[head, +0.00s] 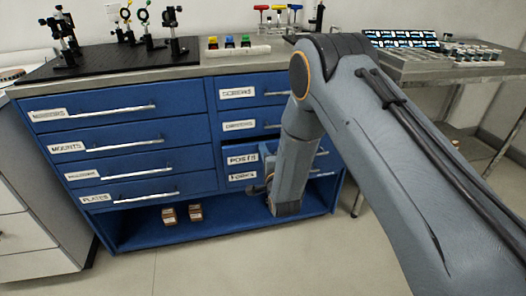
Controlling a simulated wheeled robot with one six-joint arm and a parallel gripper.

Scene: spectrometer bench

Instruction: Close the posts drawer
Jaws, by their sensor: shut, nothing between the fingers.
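The posts drawer (242,159) is in the right column of the blue cabinet, third from the top, with a white label. It stands out a little from the fronts around it, with a dark gap above its front. My arm hides most of its right part; a bit of its handle shows right of the arm. My gripper (258,189) is partly hidden by my wrist, low in front of the drawers by the lower label. It is shut and empty. I cannot tell whether it touches a drawer front.
Other drawers of the cabinet (120,130) look shut. Two small brown items (182,213) stand on the open bottom shelf. Optics stand on a black breadboard (110,60) on the bench top. A metal table (440,70) stands at right. The floor in front is clear.

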